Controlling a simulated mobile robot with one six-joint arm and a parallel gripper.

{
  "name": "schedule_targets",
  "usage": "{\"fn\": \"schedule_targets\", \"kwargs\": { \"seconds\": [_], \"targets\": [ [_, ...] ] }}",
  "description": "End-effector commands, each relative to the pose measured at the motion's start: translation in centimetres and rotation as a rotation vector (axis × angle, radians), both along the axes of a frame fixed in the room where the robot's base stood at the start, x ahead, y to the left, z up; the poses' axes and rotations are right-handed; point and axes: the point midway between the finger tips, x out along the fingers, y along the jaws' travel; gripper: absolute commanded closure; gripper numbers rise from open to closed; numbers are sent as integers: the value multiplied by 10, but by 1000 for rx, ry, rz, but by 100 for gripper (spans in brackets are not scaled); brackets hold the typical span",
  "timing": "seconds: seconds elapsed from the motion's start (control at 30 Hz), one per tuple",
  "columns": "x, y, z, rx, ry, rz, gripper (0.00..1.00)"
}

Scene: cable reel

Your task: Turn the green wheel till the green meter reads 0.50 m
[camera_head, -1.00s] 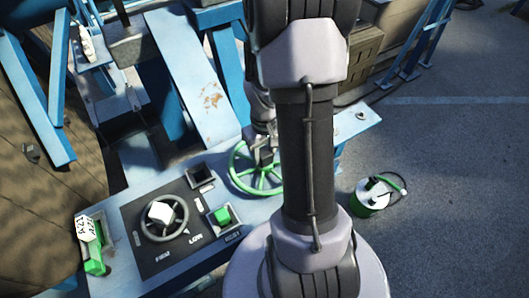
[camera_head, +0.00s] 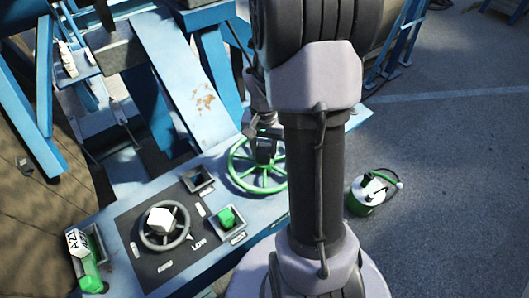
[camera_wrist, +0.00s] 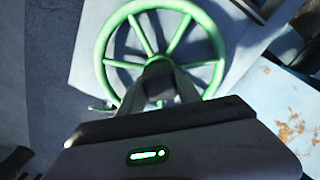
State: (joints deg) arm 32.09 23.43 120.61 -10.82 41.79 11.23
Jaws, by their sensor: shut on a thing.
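The green wheel (camera_head: 232,166) is a spoked handwheel on the blue panel, partly hidden behind my arm in the head view. It also shows in the wrist view (camera_wrist: 103,50), with its hub behind my fingers. My gripper (camera_head: 264,150) is at the wheel, shut on it close to the hub; the fingers (camera_wrist: 160,78) cover the exact place of contact. I cannot make out a green meter or a reading in either view.
A tagged green piece (camera_head: 90,281) lies at the panel's left end. A green and white can (camera_head: 365,199) stands on the pavement at right.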

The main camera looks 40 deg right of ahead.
Motion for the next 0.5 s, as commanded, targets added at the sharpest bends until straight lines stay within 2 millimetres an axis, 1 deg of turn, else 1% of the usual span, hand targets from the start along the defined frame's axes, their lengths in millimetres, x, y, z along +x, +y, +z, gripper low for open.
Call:
{"fn": "schedule_targets", "kwargs": {
  "seconds": [0.03,0.5],
  "targets": [
    [0,0,-2,-1,-2,-40,100],
    [1,-1,-2,-1,-3,-486,100]
  ]
}}
